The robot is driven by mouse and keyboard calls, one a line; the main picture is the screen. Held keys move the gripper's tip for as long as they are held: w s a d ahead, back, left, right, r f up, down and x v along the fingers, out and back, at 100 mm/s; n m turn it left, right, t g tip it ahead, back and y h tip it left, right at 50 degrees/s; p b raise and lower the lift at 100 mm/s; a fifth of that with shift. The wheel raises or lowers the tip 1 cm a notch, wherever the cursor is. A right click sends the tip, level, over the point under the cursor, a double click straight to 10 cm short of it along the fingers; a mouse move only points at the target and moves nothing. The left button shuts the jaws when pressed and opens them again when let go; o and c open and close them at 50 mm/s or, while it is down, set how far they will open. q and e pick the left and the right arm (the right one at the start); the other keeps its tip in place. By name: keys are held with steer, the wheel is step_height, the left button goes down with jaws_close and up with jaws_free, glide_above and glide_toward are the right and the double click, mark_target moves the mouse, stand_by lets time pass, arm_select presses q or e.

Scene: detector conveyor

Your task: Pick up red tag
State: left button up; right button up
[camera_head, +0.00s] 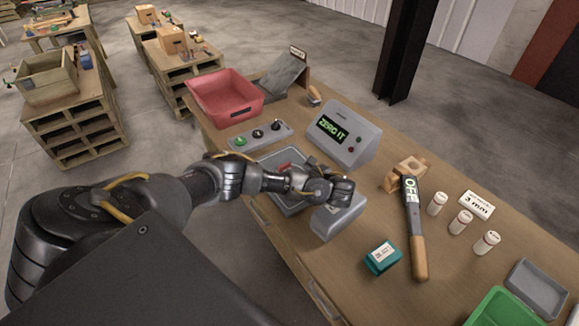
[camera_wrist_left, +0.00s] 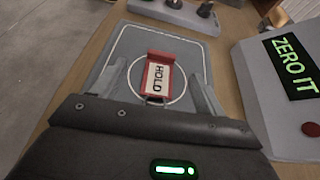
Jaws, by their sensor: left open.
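The red tag (camera_wrist_left: 151,56) has a white label reading HOLD and lies on a grey plate (camera_wrist_left: 192,53) inside a white circle outline in the left wrist view. In the head view only a small red part of the tag (camera_head: 285,166) shows beside my arm, on the grey tray-like plate (camera_head: 268,160). My left gripper (camera_wrist_left: 156,84) is open, with one finger on each side of the tag and a gap to both. In the head view my left gripper (camera_head: 318,186) is over the plate and hides part of it. My right gripper is not in view.
A ZERO IT display box (camera_head: 340,135) stands close right of the plate. A control panel (camera_head: 258,137) and red bin (camera_head: 225,97) lie behind. To the right are an OFF-marked paddle (camera_head: 413,215), white vials (camera_head: 461,221), a teal box (camera_head: 382,257) and a green tray (camera_head: 497,307).

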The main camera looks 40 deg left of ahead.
mark_target(285, 165)
arm_select(q)
steer(key=shift+w+a+f+b, duration=0.2)
steer(key=shift+a+f+b, duration=0.25)
steer(key=shift+b, duration=0.15)
steer(key=shift+w+a+f+b, duration=0.15)
steer(key=shift+a+f+b, duration=0.3)
steer(key=shift+b, duration=0.1)
steer(key=shift+w+a+b, duration=0.1)
steer(key=shift+a+b, duration=0.2)
steer(key=shift+b, duration=0.1)
steer(key=shift+a, duration=0.2)
steer(key=shift+a+r, duration=0.1)
steer(key=shift+r, duration=0.05)
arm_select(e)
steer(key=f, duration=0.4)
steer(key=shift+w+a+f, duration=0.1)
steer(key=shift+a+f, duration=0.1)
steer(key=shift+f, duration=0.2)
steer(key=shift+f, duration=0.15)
arm_select(q)
steer(key=a+f+b, duration=0.1)
steer(key=b, duration=0.2)
steer(key=shift+w, duration=0.2)
steer(key=x, duration=0.3)
steer(key=shift+w+a+r+p, duration=0.15)
steer(key=shift+p, duration=0.15)
steer(key=shift+a, duration=0.3)
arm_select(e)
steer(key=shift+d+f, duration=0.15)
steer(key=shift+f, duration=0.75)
